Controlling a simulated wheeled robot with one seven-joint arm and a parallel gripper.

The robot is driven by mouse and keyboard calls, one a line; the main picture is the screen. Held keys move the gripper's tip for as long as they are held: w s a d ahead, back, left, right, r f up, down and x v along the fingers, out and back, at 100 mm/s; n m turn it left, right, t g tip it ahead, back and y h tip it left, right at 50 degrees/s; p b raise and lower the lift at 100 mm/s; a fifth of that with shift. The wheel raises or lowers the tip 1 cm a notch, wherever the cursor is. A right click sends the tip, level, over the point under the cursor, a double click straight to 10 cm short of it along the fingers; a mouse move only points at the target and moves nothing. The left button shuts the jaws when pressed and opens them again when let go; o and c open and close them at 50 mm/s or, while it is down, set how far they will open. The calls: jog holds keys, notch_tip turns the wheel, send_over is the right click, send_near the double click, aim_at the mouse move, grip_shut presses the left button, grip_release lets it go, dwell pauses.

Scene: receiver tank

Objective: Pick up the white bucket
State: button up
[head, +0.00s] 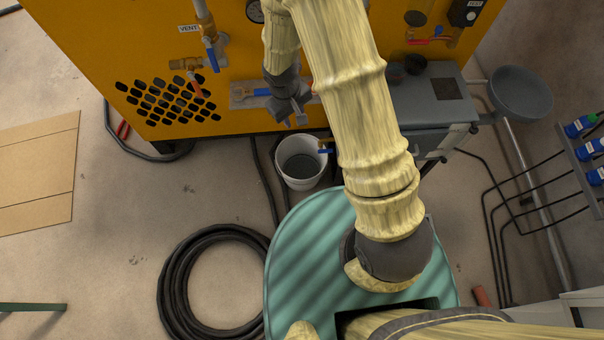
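The white bucket (302,183) stands upright on the concrete floor, close in front of the yellow machine. Its open top faces up and its inside looks dark grey toward the bottom. My arm covers the area just right of it. My gripper (294,114) shows small and dark at the end of my bent arm, above the bucket in the picture and in front of the machine's panel. It is apart from the bucket. I cannot make out its finger gap.
The yellow machine (90,50) with valves fills the back. A black coiled hose (172,290) lies at lower left. A grey cabinet (428,112) and a round grey basin (522,92) stand at right. Flat cardboard (38,170) lies far left. Floor left of the bucket is mostly clear.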

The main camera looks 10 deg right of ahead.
jog(key=a+f+n+b, duration=0.1)
jog(key=a+f+b, duration=0.2)
jog(key=f, duration=1)
jog(key=s+a+f+n+b, duration=0.1)
jog(key=a+f+n+b, duration=0.1)
jog(key=f+b, duration=0.7)
notch_tip(320, 180, down, 4)
jog(key=shift+a+r+h, duration=0.15)
jog(key=shift+a+h, duration=0.15)
jog(key=shift+a, duration=0.25)
jog(key=shift+s, duration=0.1)
